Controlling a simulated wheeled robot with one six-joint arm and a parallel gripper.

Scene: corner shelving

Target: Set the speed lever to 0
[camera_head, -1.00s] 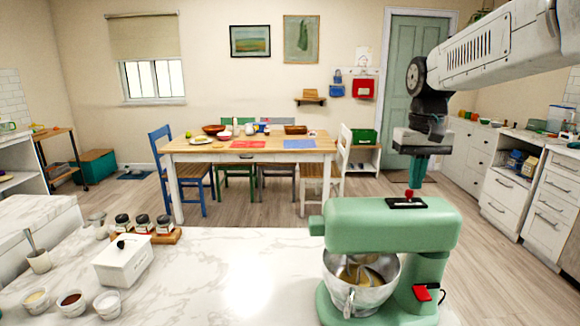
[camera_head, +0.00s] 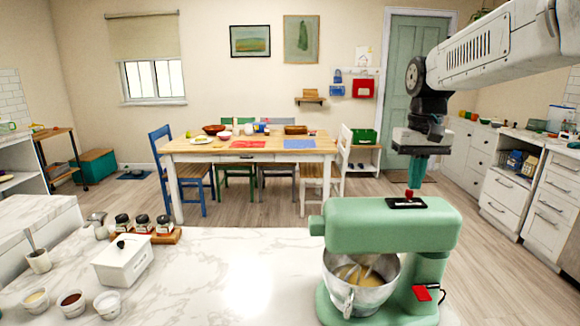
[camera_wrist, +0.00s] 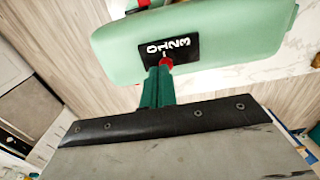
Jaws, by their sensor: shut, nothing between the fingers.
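The green stand mixer (camera_head: 390,228) stands on the white marble counter, its head lowered over a steel bowl (camera_head: 360,285). The speed lever has a red knob (camera_head: 408,194) on a black plate (camera_head: 420,204) on top of the mixer. In the wrist view the plate (camera_wrist: 194,56) shows the digits 0, 1, 2, 3, and the red knob (camera_wrist: 166,65) is below the middle digits; its exact setting is unclear. My gripper (camera_head: 414,186) is shut and empty, with green fingers pointing down. In the wrist view its fingertips (camera_wrist: 159,72) are right beside the knob and partly hide it; contact is unclear.
A red switch (camera_head: 422,293) is on the mixer's base. A white lidded box (camera_head: 122,262), spice jars (camera_head: 143,224) and small bowls (camera_head: 70,303) stand on the left of the counter. The counter's middle is clear. A dining table (camera_head: 250,150) is behind.

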